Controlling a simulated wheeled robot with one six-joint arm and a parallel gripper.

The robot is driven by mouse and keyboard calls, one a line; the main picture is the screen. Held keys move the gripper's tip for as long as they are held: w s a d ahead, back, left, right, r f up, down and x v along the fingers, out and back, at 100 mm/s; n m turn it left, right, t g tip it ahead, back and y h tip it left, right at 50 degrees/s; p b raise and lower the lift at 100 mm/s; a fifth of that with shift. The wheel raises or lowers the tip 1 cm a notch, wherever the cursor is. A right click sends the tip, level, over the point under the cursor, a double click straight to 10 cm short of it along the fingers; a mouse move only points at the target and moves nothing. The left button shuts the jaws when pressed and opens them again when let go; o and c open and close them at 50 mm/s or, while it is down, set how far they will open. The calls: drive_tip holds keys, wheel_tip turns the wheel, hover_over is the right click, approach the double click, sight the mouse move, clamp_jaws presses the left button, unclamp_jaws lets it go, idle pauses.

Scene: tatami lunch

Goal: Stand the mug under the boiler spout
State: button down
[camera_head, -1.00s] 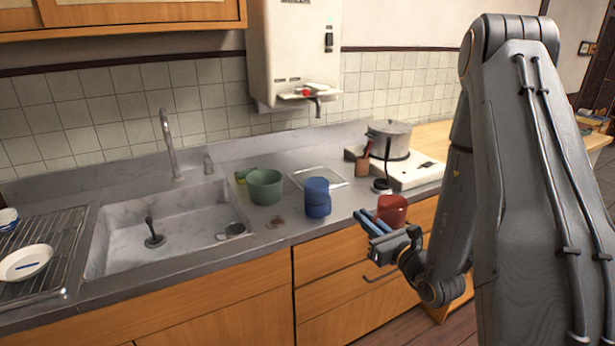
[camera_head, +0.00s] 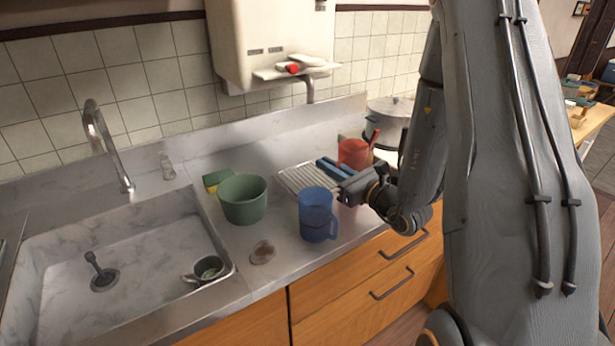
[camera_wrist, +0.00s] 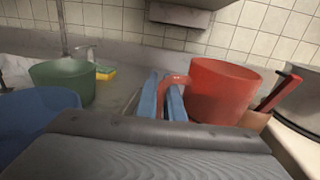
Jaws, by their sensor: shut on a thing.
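A red mug (camera_head: 352,152) is held upright by my gripper (camera_head: 333,168), above the counter. In the wrist view the blue fingers (camera_wrist: 163,97) are shut on the handle of the red mug (camera_wrist: 218,92). The white boiler (camera_head: 270,40) hangs on the tiled wall, with its grey spout (camera_head: 310,90) pointing down. A slatted metal rack (camera_head: 292,182) lies on the counter below the spout, left of my gripper and partly hidden by it. The red mug is to the right of the spout, nearer the camera.
A blue mug (camera_head: 316,215) stands on the counter in front of the rack. A green bowl (camera_head: 243,200) and sponge (camera_head: 216,179) are left of it, beside the sink (camera_head: 130,262). A pot (camera_head: 388,116) and a brown holder (camera_wrist: 255,121) with a red-handled utensil are on the right.

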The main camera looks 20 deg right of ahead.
drive_tip(key=w+a+r+n+g+y+b, duration=0.5)
drive_tip(key=a+r+y+b, duration=0.1)
drive_tip(key=a+r+y, duration=0.15)
drive_tip(key=shift+n+g+h, duration=0.3)
drive_tip(key=shift+h, duration=0.05)
drive_tip(key=f, duration=0.3)
drive_tip(key=f+p, duration=0.1)
drive_tip(key=f, duration=0.2)
drive_tip(key=a+f, duration=0.1)
drive_tip(key=f, duration=0.3)
drive_tip(key=shift+w, duration=0.15)
drive_tip(key=shift+f, duration=0.2)
drive_tip(key=c, duration=1.9)
unclamp_jaws()
